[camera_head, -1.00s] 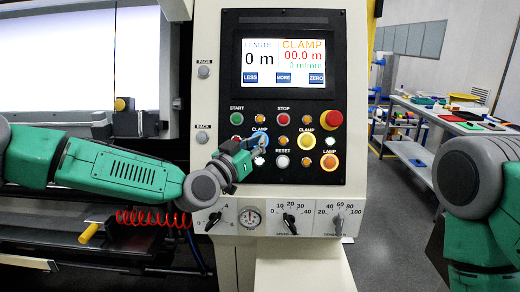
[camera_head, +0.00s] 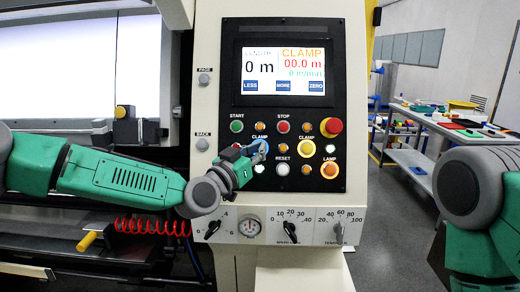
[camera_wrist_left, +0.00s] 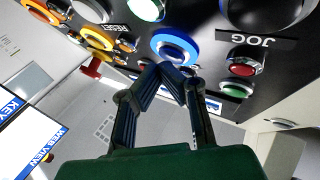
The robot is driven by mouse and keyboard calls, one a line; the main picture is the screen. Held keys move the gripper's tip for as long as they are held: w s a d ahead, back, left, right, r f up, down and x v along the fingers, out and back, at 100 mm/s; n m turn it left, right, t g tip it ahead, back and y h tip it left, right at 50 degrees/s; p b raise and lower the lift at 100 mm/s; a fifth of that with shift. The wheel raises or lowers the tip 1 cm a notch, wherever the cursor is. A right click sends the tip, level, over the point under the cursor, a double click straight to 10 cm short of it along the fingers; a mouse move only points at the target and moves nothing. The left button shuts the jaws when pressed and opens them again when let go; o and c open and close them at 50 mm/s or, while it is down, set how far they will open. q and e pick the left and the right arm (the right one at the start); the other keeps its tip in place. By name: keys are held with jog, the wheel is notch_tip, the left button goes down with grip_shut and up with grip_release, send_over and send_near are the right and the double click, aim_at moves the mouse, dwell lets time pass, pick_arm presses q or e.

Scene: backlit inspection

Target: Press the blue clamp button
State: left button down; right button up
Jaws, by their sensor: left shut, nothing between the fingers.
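The blue clamp button (camera_head: 262,146) is on the black control panel, under the CLAMP label and partly hidden by my left gripper. In the left wrist view it is a blue ring around a pale centre (camera_wrist_left: 175,46). My left gripper (camera_head: 254,156) is in front of the panel at this button. In the left wrist view its fingertips (camera_wrist_left: 172,74) are together and empty, just below the blue ring. I cannot tell whether they touch the button. My right arm shows at the right edge; its gripper is out of view.
Close around are a yellow clamp button (camera_head: 305,148), a white RESET button (camera_head: 282,170), an orange lamp button (camera_head: 329,169) and a red emergency knob (camera_head: 333,126). A screen (camera_head: 284,72) is above, knobs (camera_head: 290,230) below. A cluttered table (camera_head: 450,128) stands at the right.

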pick_arm(q)
jog(key=shift+w, duration=0.1)
dwell(0.5)
jog(key=shift+w+f+b, duration=0.15)
jog(key=shift+w+b, duration=0.1)
jog(key=shift+b, duration=0.2)
jog(key=shift+s+r, duration=0.25)
jog(key=shift+s, duration=0.15)
jog(key=s+r+p, duration=0.2)
jog(key=s, duration=0.3)
jog(key=shift+s+r+p, duration=0.15)
jog(key=shift+s+p, duration=0.15)
